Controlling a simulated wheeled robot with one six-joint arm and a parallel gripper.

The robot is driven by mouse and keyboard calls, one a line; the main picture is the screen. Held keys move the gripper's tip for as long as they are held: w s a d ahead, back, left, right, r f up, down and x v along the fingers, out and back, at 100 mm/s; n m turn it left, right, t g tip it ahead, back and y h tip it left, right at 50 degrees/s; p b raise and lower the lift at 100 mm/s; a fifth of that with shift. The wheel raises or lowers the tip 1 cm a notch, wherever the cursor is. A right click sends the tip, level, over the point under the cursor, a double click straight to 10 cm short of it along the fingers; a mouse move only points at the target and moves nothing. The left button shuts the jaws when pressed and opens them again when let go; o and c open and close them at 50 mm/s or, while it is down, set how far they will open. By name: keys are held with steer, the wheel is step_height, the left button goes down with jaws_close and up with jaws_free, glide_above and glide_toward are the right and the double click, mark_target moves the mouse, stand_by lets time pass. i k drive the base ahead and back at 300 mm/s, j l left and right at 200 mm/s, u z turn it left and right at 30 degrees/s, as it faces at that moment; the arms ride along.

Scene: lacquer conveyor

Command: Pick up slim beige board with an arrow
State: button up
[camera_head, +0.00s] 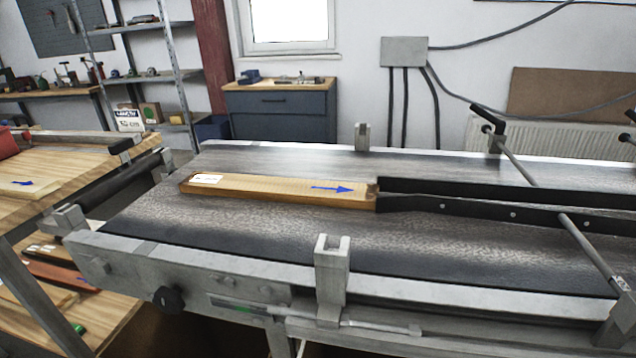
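A slim beige board (265,188) lies flat on the dark conveyor belt (250,235). It has a blue arrow pointing right near its right end and a white label at its left end. Its right end is at the opening of the black guide rails (480,203); I cannot tell whether they touch. Another light wooden piece (40,187) with a blue arrow lies on the wooden table at the left, partly cut off by the picture edge. My gripper does not show in this view.
Metal brackets stand at the near belt edge (332,270) and far edge (362,137). Rods (590,250) reach over the belt at the right. A wooden table (90,165) stands left, a blue-grey cabinet (280,110) behind. The belt around the board's left part is clear.

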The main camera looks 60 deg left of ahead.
mark_target(308, 192)
steer(key=u, duration=1.6)
steer(key=i+j, duration=0.15)
steer(key=j, duration=0.25)
steer(key=i+j+z, duration=0.1)
steer(key=j, duration=0.3)
